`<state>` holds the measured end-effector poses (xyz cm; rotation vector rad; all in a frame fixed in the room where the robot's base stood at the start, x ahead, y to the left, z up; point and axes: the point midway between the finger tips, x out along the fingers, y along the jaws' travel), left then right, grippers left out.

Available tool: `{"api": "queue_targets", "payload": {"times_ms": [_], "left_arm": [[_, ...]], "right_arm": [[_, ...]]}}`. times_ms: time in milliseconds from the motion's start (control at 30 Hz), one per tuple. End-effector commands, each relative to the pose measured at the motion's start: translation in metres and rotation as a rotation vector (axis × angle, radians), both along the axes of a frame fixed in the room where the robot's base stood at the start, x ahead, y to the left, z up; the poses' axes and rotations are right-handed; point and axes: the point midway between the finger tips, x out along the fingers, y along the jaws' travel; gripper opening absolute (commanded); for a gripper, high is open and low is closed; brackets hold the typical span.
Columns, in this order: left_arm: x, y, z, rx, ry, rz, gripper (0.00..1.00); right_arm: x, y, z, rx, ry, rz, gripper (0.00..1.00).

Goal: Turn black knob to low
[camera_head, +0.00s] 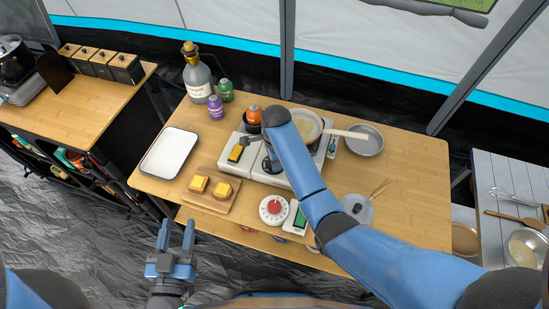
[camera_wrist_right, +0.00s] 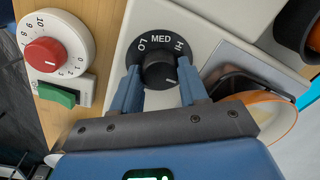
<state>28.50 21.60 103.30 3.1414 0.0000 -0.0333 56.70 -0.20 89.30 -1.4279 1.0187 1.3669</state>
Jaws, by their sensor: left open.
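The black knob (camera_wrist_right: 160,70) sits on a dark dial marked LO, MED and HI in the right wrist view. The fingers of my right gripper (camera_wrist_right: 160,88) stand on either side of it, very close. I cannot tell whether they touch it, and the knob's exact setting is unclear. In the head view the black knob's dial (camera_head: 271,166) shows on the front of the white camp stove (camera_head: 253,170), partly behind my right arm. My right gripper is hidden there. My left gripper (camera_head: 176,235) is open and empty, in front of the table's left part.
A pan (camera_head: 308,124) stands on the stove. A timer with a red knob (camera_head: 272,207) and a green switch (camera_head: 298,219) lie in front.

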Motion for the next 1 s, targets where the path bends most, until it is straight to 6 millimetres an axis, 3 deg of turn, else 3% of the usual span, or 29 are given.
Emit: {"api": "queue_targets", "payload": {"times_ms": [33, 167, 567, 1000], "left_arm": [[0.0, 0.0, 0.0, 0.0, 0.0, 0.0, 0.48], [0.0, 0.0, 0.0, 0.0, 0.0, 0.0, 0.48], [0.0, 0.0, 0.006, 0.0, 0.0, 0.0, 0.48], [0.0, 0.0, 0.026, 0.0, 0.0, 0.0, 0.48]], "right_arm": [[0.0, 0.0, 0.0, 0.0, 0.001, 0.0, 0.3], [0.0, 0.0, 0.0, 0.0, 0.001, 0.0, 0.13], [0.0, 0.0, 0.002, -0.001, 0.001, 0.077, 0.13], [0.001, 0.0, 0.003, 0.001, 0.001, 0.431, 0.13]]}}
